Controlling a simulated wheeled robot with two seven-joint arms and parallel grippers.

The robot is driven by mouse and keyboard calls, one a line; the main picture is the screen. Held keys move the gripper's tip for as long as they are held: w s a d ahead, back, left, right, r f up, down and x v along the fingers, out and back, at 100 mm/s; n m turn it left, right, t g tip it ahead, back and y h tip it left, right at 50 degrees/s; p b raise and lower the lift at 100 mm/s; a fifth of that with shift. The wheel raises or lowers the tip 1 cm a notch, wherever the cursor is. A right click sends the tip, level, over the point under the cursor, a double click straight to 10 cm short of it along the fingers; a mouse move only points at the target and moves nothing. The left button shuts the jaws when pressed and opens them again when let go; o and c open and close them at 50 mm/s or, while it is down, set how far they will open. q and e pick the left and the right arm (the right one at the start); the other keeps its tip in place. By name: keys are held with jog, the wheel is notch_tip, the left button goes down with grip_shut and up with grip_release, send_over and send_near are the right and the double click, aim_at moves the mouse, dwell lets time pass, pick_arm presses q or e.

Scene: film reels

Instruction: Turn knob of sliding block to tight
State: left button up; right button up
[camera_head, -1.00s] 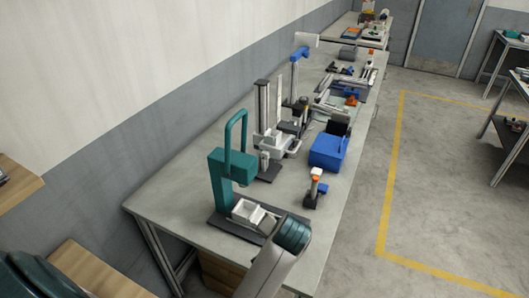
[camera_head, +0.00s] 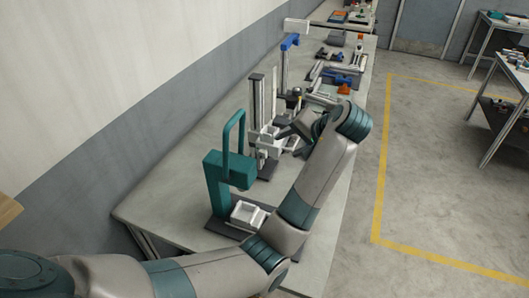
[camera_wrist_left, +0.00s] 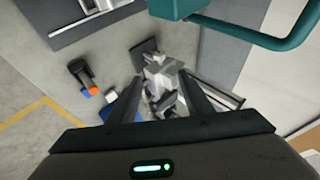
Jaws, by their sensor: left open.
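A stand with an upright rail (camera_head: 262,98) is on the bench, with a light grey block (camera_head: 268,138) low on the rail. I cannot make out the block's knob in the head view. My left gripper (camera_head: 303,124) is open and to the right of the stand, partly hidden by my own arm. In the left wrist view, the fingers of my left gripper (camera_wrist_left: 163,78) are spread, with a light grey mechanism (camera_wrist_left: 160,70) seen between them. I cannot tell whether they touch it. My right gripper is not in view.
A teal press (camera_head: 228,168) with a white tray (camera_head: 247,215) stands in front of the rail stand. A blue stand (camera_head: 289,48) and other equipment are farther back.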

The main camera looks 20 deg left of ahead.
pick_arm(q)
jog(key=shift+a+f, duration=0.1)
send_near(265, 153)
jog(key=p+x, duration=0.3)
jog(key=x, duration=0.6)
jog(key=shift+w+a+f+p, duration=0.1)
jog(key=shift+a+f+p, duration=0.15)
jog(key=shift+p, duration=0.05)
jog(key=c, duration=1.1)
